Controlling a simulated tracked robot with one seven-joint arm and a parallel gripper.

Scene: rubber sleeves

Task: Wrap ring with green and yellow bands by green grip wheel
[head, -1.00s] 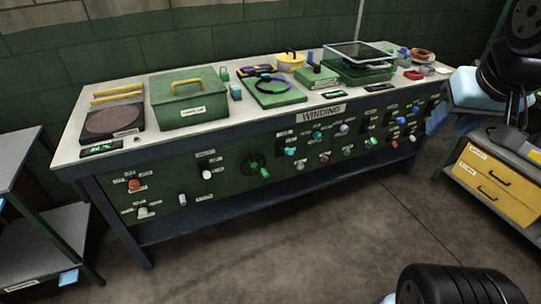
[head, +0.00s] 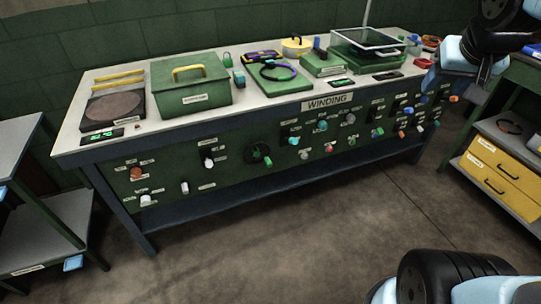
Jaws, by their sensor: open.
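A black handwheel with a green grip (head: 259,153) is on the front panel of the bench, left of its middle. A dark ring (head: 277,70) with a bluish-purple part lies on a green plate (head: 268,84) on the bench top above the wheel. Its band colours are too small to tell, so I cannot say if it has green and yellow bands. An orange ring-shaped thing (head: 431,42) lies at the far right end. My arm shows at the upper right and lower right. My gripper cannot be made out in this view.
The bench (head: 68,138) also holds a green box with a yellow handle (head: 189,85), a yellow lidded pot (head: 297,46) and a clear-topped case (head: 366,40). Several knobs stick out of the panel. A cart with yellow drawers (head: 492,166) stands right. The floor in front is clear.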

